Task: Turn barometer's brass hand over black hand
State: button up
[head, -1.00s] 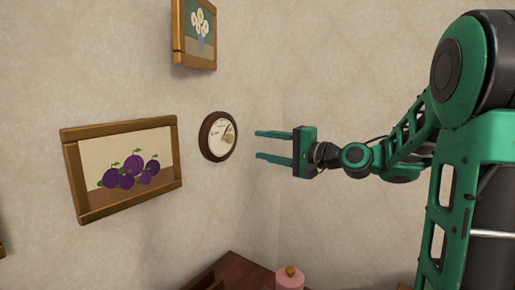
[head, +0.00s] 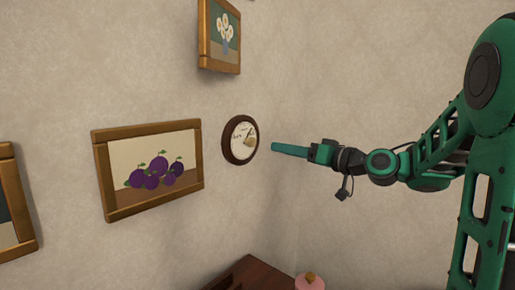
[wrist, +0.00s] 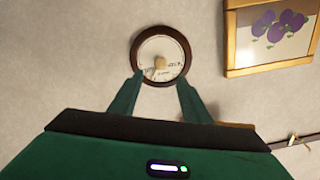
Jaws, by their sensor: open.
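The barometer (head: 240,139) hangs on the wall, a round dial with a dark brown rim and a pale face. In the wrist view the barometer (wrist: 160,39) appears upside down, with a tan knob (wrist: 160,62) at its middle and a thin dark hand running down from it. I cannot tell the brass hand from the black hand at this size. My gripper (head: 274,147) points at the dial from the right, a short gap away. In the wrist view its two fingers (wrist: 160,84) are apart and empty, with their tips at the dial's lower edge.
A framed plum picture (head: 150,168) hangs left of the barometer, and a framed flower picture (head: 219,37) hangs above it. Below stand a dark wooden furniture top (head: 245,275) and a pink lidded jar (head: 310,282). The wall right of the barometer is bare.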

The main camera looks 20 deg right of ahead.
aim_at(254, 143)
jog(key=w+a+n, duration=0.1)
jog(key=w+a, duration=0.1)
jog(key=w, duration=0.1)
jog(key=w+a+n, duration=0.1)
jog(key=w+a, duration=0.1)
jog(key=w, duration=0.1)
jog(key=w+a+n, duration=0.2)
jog(key=w, duration=0.1)
dwell(0.5)
jog(key=c, duration=1)
jog(key=shift+c, duration=0.2)
